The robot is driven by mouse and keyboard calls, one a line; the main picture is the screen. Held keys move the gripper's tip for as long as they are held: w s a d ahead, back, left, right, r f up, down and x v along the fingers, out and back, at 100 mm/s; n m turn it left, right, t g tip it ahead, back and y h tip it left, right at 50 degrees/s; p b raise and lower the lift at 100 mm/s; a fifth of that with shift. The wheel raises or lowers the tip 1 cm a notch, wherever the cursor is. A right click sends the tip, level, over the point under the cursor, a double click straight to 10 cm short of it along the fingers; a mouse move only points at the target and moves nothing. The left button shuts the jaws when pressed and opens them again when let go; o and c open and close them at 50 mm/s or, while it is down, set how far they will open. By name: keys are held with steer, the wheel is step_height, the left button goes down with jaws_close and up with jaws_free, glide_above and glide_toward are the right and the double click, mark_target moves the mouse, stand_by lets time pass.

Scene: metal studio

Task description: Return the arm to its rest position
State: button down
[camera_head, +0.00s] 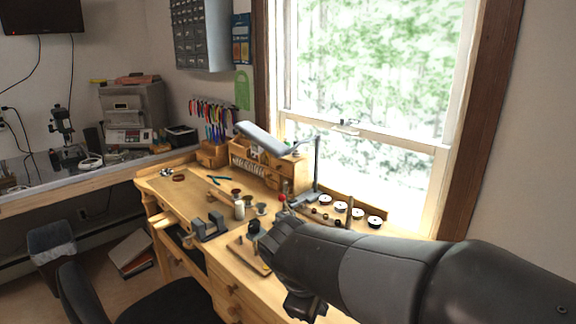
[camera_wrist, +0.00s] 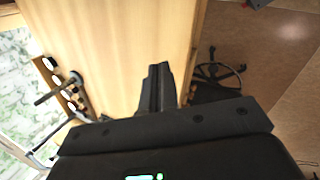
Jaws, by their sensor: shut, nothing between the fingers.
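My arm (camera_head: 385,265) reaches in from the lower right of the head view, over the front right part of the wooden workbench (camera_head: 150,183). In the wrist view, my gripper (camera_wrist: 159,80) is at the centre, its dark fingers together and nothing held between them. Behind the fingers is a bare wooden surface (camera_wrist: 120,45) of the bench. I cannot tell the gap between the fingers and the wood. In the head view the fingertips cannot be made out clearly.
A row of round white-topped items (camera_head: 341,206) and a lamp (camera_head: 262,138) stand by the window. Small tools and jars (camera_head: 239,208) crowd the bench middle. A black chair (camera_head: 170,300) stands in front. The wrist view shows open floor (camera_wrist: 285,60) at right, with a wheeled chair base (camera_wrist: 215,70).

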steer(key=s+d+r+m+t+y, duration=0.2)
steer(key=s+d+r+m+y, duration=0.1)
steer(key=s+d+m, duration=0.5)
steer(key=shift+s+d+r+m+y, duration=0.35)
steer(key=shift+s+m, duration=1.2)
steer(key=shift+m, duration=0.55)
steer(key=c, duration=2.1)
jaws_free()
